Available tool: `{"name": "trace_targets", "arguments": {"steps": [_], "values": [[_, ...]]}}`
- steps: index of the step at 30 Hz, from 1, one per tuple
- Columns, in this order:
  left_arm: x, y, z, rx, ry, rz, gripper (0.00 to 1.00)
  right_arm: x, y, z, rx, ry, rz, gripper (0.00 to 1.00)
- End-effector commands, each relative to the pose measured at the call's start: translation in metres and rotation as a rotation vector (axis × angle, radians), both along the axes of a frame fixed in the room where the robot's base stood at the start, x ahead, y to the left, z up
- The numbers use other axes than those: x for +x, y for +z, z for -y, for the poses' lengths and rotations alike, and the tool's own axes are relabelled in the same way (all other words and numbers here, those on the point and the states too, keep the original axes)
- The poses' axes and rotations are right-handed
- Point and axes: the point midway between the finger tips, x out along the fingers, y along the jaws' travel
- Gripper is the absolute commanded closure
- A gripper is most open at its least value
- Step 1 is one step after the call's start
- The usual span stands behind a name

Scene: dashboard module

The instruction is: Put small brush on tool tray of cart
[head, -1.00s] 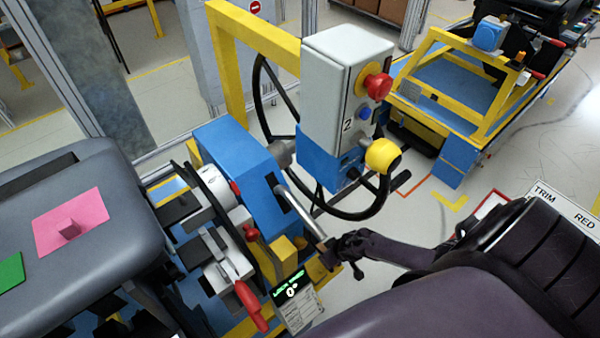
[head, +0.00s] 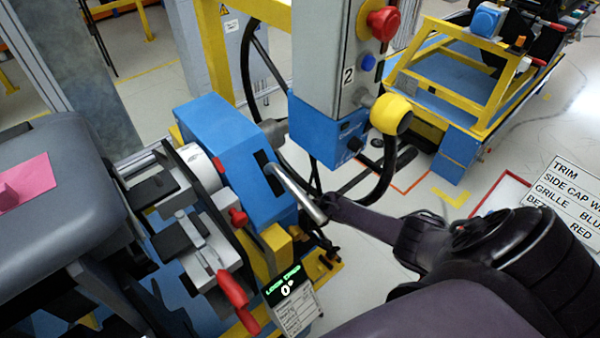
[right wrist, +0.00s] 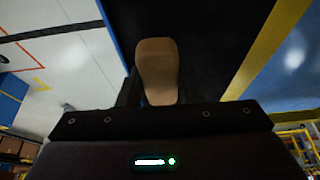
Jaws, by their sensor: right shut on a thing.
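In the right wrist view my right gripper (right wrist: 157,92) is shut on a tan, rounded piece (right wrist: 157,68) that looks like the handle of the small brush. The bristles are hidden. In the head view my right arm comes in from the right, its far end beside a metal bar (head: 296,192); its fingers and the brush cannot be made out there. My left gripper is out of view. I cannot pick out a tool tray for certain. A blue cart with a yellow frame (head: 455,58) stands at the upper right.
A blue housing (head: 225,150) with the metal bar and a red-handled clamp (head: 233,288) stands mid-left. A grey control box (head: 335,60) with a red button hangs above it. A grey dashboard (head: 70,190) is at left. Floor shows at right, by a trim sign (head: 568,195).

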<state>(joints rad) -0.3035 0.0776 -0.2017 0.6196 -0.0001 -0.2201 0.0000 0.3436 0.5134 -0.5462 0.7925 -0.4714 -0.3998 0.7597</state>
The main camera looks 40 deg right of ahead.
Motion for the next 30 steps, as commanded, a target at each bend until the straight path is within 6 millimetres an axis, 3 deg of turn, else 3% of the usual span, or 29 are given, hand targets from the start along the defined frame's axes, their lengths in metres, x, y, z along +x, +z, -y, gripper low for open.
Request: {"name": "trace_targets", "arguments": {"steps": [1,6,18,19,23,30], "values": [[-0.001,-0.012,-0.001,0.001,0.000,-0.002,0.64,0.000,-0.012,0.000,0.000,0.001,0.000,0.90],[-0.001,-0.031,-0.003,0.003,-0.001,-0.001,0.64,0.000,-0.031,0.000,-0.001,0.001,0.000,0.90],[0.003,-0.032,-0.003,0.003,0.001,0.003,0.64,0.000,-0.033,0.000,0.000,0.000,0.000,0.90],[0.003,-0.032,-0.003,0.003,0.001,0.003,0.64,0.000,-0.033,0.000,0.000,0.000,-0.001,0.67],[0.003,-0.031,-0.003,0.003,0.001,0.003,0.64,-0.001,-0.032,0.000,0.000,0.000,-0.001,0.50],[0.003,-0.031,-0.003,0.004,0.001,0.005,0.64,0.000,-0.032,0.000,0.000,0.000,-0.001,0.46]]}}
